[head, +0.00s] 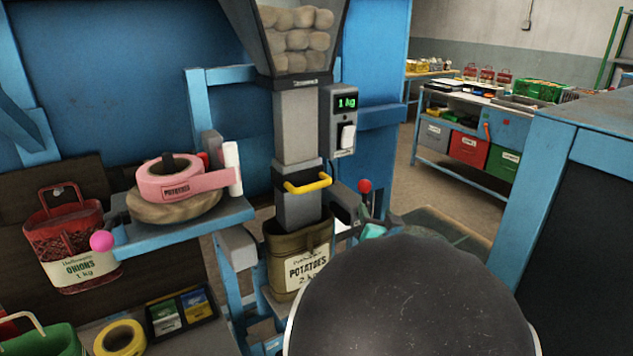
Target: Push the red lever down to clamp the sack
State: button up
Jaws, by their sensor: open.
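The red lever (365,186) has a round red knob on a short stem and stands upright to the right of the filling spout. The olive sack (300,248), labelled potatoes, hangs open-topped around the lower end of the grey spout (297,208). A teal tip (373,231), which looks like part of my open gripper, shows just below the lever. The rest of my gripper is hidden behind the dark dome of my arm. I cannot tell whether the tip touches the lever's base.
A yellow handle (307,184) sticks out from the spout. A scale display (345,103) reads 1 kg above the lever. At left a blue shelf (190,232) holds a pink tape roll (170,180). A blue-framed dark panel (585,230) stands at right.

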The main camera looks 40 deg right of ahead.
aim_at(366, 190)
jog(key=x, duration=1.3)
jog(key=shift+w+d, duration=0.15)
jog(key=shift+w, duration=0.05)
grip_shut()
